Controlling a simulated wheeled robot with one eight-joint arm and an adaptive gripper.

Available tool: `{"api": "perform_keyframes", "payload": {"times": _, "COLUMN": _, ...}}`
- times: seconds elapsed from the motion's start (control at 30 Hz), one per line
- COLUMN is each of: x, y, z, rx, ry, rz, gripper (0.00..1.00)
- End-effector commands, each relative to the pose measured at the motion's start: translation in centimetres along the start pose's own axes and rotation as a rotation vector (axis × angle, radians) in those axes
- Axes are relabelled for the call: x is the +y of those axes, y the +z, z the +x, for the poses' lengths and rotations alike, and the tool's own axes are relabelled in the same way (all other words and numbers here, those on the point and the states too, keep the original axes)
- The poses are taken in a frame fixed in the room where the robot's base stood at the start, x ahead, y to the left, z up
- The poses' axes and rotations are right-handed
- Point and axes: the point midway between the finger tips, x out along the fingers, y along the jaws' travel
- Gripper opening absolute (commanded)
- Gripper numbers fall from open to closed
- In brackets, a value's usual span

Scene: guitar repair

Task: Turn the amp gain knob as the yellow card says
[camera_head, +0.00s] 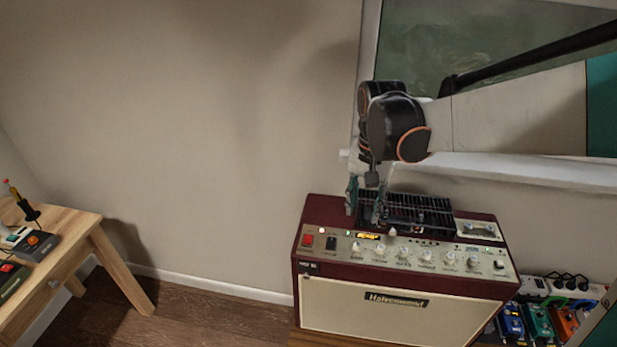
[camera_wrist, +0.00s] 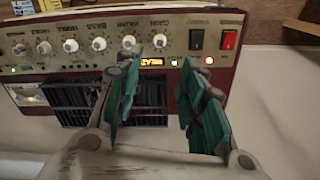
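The amp (camera_head: 400,297) has a dark red case, a cream front and a control panel along its top. Its gain knob, small and white, sits at the left of the knob row (camera_head: 356,247). In the wrist view, where the panel is upside down, the knob (camera_wrist: 160,40) shows under the word GAIN. My gripper (camera_head: 364,212) is above the amp top. In the wrist view its teal-padded fingers (camera_wrist: 161,64) are apart with nothing between them, tips pointing toward the panel near the gain knob. I see no clear gap or contact with the knob.
A small lit amber display (camera_wrist: 152,62) and red and black switches (camera_wrist: 229,40) are near the gain knob. More knobs (camera_wrist: 128,41) stand beside it. A black grille (camera_head: 425,212) covers the amp top. Pedals (camera_head: 537,320) lie at right; a wooden table (camera_head: 85,235) stands left.

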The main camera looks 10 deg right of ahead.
Motion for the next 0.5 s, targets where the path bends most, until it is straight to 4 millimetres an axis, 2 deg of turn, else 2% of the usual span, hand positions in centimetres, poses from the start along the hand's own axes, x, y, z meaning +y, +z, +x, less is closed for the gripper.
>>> {"api": "perform_keyframes", "payload": {"times": 0.5, "x": -0.1, "y": -0.1, "z": 9.8, "rx": 0.001, "ry": -0.001, "rz": -0.002, "gripper": 0.37}}
